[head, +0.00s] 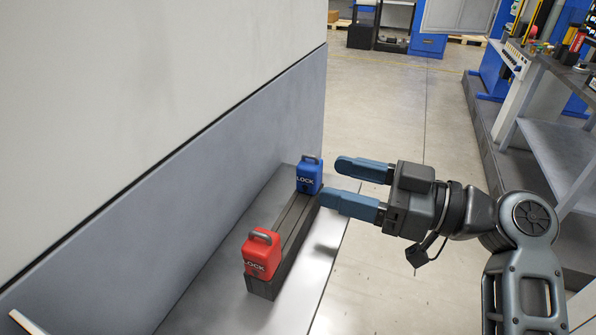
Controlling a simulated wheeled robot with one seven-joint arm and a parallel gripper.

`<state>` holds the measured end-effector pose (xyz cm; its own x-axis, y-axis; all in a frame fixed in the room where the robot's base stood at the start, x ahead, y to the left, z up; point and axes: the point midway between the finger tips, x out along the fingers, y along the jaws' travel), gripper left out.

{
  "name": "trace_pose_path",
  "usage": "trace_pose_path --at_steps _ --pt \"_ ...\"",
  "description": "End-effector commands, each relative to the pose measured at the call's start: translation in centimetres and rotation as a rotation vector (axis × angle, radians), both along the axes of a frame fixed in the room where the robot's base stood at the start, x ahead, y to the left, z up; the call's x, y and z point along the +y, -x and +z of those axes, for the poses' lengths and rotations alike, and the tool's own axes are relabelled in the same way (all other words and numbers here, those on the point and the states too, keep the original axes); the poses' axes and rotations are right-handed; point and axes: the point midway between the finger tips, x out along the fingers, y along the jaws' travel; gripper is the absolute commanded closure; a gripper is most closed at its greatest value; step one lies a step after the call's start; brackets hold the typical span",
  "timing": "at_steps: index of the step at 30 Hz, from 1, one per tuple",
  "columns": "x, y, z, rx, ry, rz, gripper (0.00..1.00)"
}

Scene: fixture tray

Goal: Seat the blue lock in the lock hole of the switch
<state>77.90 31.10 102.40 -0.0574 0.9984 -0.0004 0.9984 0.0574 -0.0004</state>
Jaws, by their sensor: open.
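The blue lock (309,178) stands upright at the far end of a dark grey tray (292,222), its grey shackle on top. The red lock (262,256) stands at the near end of the same tray. My gripper (338,181) is open and empty. Its two blue-grey fingers point left, with their tips just to the right of the blue lock in the picture. I cannot tell whether the nearer fingertip touches it. The switch and its lock hole cannot be made out in this view.
The tray rests on a narrow metal shelf (295,302) along a grey and white wall panel (150,90). The floor (400,130) to the right of the shelf is open. A workbench (560,120) with tools stands at the far right.

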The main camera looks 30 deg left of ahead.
Motion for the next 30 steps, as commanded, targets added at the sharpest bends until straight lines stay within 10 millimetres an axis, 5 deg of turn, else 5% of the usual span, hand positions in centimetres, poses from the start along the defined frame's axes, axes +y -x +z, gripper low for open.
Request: trace_pose_path --at_steps 18,26,30 --pt "7.1 0.5 0.1 0.000 0.001 0.001 0.34" --pt "7.4 0.5 -0.1 0.000 0.000 0.000 0.34" --pt "7.4 0.5 -0.1 0.000 0.000 0.000 0.45"
